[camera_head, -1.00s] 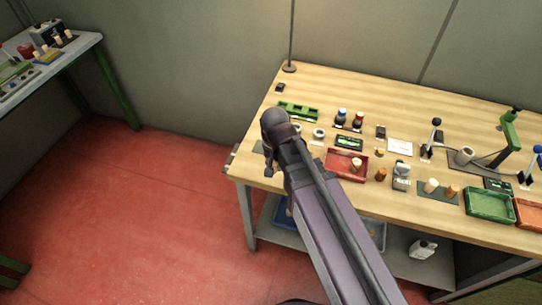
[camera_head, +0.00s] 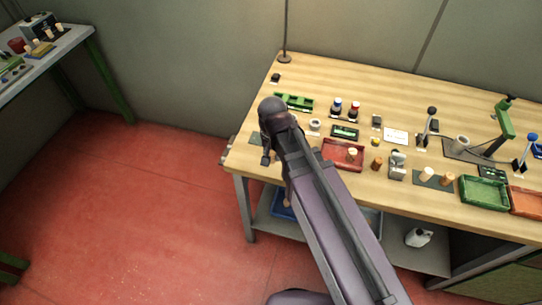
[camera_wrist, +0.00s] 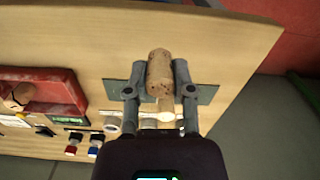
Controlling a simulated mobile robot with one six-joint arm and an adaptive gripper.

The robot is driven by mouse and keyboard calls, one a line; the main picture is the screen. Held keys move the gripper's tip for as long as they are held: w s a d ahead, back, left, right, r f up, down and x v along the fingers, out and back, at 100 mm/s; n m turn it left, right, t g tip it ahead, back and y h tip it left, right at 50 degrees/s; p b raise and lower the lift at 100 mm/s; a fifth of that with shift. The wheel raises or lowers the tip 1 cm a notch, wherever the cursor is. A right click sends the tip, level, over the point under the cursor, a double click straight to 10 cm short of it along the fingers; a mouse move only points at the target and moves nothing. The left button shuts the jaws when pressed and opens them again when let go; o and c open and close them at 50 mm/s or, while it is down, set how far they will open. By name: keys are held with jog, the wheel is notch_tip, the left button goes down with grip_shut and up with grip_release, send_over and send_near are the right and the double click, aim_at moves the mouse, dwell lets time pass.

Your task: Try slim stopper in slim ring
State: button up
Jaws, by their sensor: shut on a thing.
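In the wrist view my gripper (camera_wrist: 160,78) is shut on a tan cork stopper (camera_wrist: 160,70), held between its two grey fingers. The stopper is over or in front of a dark green mat (camera_wrist: 204,94) near the bench's edge; I cannot tell whether they touch. A narrower pale piece (camera_wrist: 165,105) shows just below the cork, partly hidden. A whitish ring (camera_wrist: 112,127) is to its lower left; a ring also shows in the head view (camera_head: 315,124). I cannot tell which ring is the slim one. In the head view my arm hides most of the gripper and the held stopper.
A red tray (camera_head: 330,158) with a cork in it lies right of my arm. Red and blue-topped items (camera_head: 354,110), a green block (camera_head: 294,102) and a green tray (camera_head: 484,193) are also on the wooden bench (camera_head: 370,78). Red floor is clear at left.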

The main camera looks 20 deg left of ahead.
jog(key=w+d+r+m+p, duration=0.2)
jog(key=w+d+m, duration=0.3)
jog(key=w+m, duration=0.4)
jog(key=w+d+r+m+p, duration=0.2)
jog(key=w+d+m, duration=0.3)
jog(key=w, duration=0.9)
jog(key=m, duration=0.3)
jog(key=shift+w+r+m, duration=0.15)
jog(key=shift+r+m, duration=0.1)
jog(key=shift+m, duration=0.15)
jog(key=shift+f, duration=0.15)
jog(key=shift+f+b, duration=3.05)
jog(key=shift+f, duration=0.05)
jog(key=shift+f+b, duration=0.55)
jog(key=shift+f, duration=0.05)
jog(key=o, duration=0.7)
jog(key=shift+o, duration=0.2)
jog(key=shift+r, duration=0.2)
